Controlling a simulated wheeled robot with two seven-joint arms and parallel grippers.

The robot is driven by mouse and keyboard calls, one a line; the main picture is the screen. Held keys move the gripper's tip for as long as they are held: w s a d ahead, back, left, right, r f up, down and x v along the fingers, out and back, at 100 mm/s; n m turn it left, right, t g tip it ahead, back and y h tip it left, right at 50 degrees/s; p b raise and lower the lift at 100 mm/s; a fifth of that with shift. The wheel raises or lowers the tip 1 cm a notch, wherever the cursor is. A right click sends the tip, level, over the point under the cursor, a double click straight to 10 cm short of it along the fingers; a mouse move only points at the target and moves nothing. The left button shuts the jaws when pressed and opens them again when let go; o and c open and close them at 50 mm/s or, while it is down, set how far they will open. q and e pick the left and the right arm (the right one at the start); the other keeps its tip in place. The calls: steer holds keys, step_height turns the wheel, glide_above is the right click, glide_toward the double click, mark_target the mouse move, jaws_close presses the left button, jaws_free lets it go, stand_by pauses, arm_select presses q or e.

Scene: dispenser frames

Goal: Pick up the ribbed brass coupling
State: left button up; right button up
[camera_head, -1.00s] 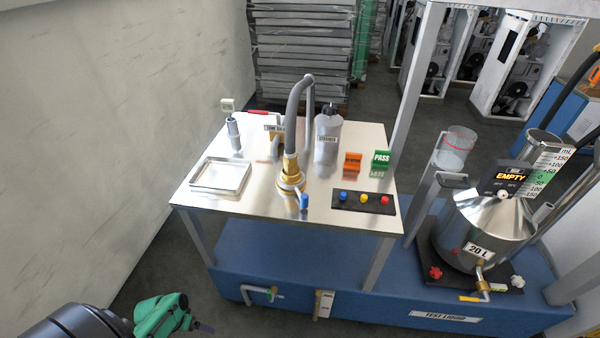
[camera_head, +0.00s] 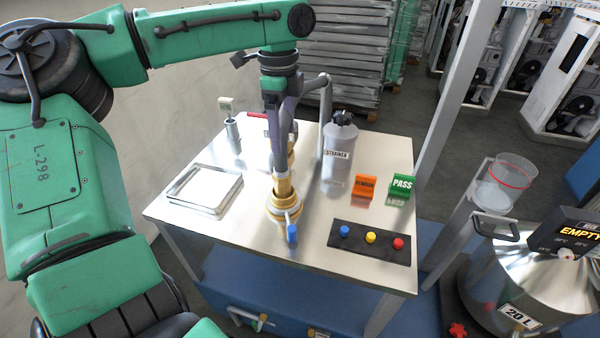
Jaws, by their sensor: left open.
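The ribbed brass coupling (camera_head: 284,190) stands upright at the lower end of the grey hose, on a round brass fitting (camera_head: 284,208) with a blue-handled lever (camera_head: 291,234), near the middle of the steel table. My left arm reaches in from the upper left, and my left gripper (camera_head: 278,158) points down just above the coupling, beside or in front of the hose. Its jaws are open. The dark fingers overlap the hose, so I cannot tell whether they touch it or the coupling. My right gripper is out of view.
The steel table (camera_head: 225,240) holds a shallow tray (camera_head: 203,208), a strainer bottle (camera_head: 338,160), an orange block (camera_head: 364,187), a green PASS block (camera_head: 401,187) and a black button panel (camera_head: 382,256). A metal post (camera_head: 456,110) rises on the right. The front left of the table is clear.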

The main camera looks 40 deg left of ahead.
arm_select(q)
steer(key=shift+w+d+f, duration=0.1)
steer(key=shift+w+f, duration=0.05)
steer(key=shift+f, duration=0.05)
glide_above(282, 179)
steer(key=a, duration=0.1)
steer(key=f, duration=0.5)
steer(key=shift+w+a+f, duration=0.1)
steer(key=shift+w+f, duration=0.25)
steer(key=f, duration=0.7)
steer(key=shift+w, duration=0.35)
steer(key=shift+a+f, duration=0.15)
steer(key=shift+f, duration=0.35)
steer(key=shift+w+r, duration=0.1)
jaws_close()
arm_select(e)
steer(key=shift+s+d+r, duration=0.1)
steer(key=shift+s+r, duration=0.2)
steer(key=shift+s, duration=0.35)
